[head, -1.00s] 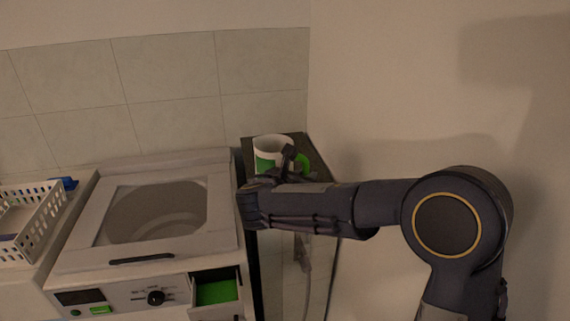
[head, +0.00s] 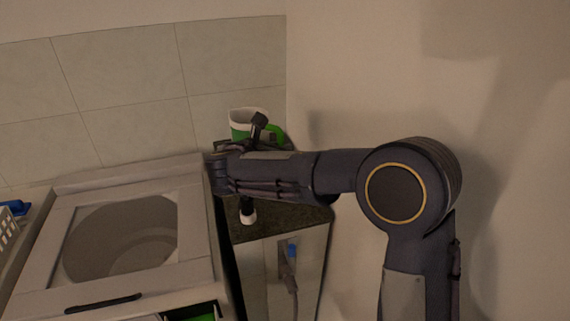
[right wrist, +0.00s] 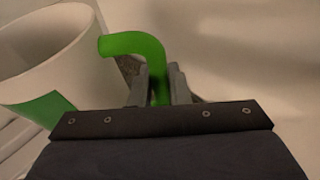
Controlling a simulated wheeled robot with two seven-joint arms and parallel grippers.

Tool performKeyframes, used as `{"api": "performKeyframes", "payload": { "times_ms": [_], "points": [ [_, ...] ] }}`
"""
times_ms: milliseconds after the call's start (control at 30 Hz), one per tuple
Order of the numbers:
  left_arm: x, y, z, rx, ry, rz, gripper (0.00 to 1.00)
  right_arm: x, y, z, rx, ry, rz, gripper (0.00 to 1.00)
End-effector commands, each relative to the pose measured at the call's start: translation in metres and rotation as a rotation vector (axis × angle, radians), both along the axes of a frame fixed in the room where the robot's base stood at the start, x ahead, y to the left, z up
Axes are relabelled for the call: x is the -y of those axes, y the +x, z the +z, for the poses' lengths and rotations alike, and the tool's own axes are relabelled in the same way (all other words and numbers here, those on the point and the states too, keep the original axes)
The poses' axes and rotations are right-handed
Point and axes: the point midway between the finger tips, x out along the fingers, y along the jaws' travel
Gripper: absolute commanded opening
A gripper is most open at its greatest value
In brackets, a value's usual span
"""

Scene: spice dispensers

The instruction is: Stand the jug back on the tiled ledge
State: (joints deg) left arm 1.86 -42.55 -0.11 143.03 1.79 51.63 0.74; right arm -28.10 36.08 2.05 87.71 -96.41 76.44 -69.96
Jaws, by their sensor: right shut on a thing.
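The jug (head: 240,131) is white with a green panel and a green handle. In the head view it is at the back of the dark-topped ledge (head: 290,218), near the wall corner. My right gripper (head: 260,128) is at the handle side of the jug. In the right wrist view the gripper (right wrist: 160,88) is shut on the green handle (right wrist: 135,42), and the white jug body (right wrist: 45,55) is at the left, looking tilted. I cannot tell whether the jug's base touches the ledge, as my arm hides it. My left gripper is not in view.
A washing machine (head: 190,235) with a round lid window stands left of the ledge. A small dark thing with a white end (head: 248,216) is on the ledge below my arm. A blue-topped hose fitting (head: 291,250) shows at the ledge's front. Walls close off the back and right.

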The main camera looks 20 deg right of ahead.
Motion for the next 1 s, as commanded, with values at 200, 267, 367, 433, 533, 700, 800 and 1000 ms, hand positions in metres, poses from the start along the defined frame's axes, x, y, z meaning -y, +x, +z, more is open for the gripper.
{"api": "performKeyframes", "payload": {
  "times_ms": [200,267,367,433,533,700,800,1000],
  "points": [
    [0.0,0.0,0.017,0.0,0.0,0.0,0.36,0.037,0.039,-0.019,0.001,-0.001,-0.006,0.0],
    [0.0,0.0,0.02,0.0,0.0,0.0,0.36,0.047,0.049,-0.026,-0.001,-0.001,-0.007,0.0],
    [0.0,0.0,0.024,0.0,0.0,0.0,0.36,0.056,0.061,-0.046,-0.001,-0.002,-0.004,0.0],
    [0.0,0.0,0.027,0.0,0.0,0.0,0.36,0.062,0.068,-0.057,0.0,-0.001,-0.003,0.0],
    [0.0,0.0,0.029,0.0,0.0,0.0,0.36,0.068,0.075,-0.069,0.002,0.0,-0.003,0.0],
    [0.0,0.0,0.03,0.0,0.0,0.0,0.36,0.072,0.08,-0.077,0.005,-0.001,-0.001,0.0],
    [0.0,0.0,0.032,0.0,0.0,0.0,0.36,0.076,0.083,-0.082,0.004,0.0,-0.002,0.0],
    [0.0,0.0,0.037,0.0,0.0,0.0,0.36,0.078,0.086,-0.111,0.001,-0.001,-0.001,0.0]
  ]
}}
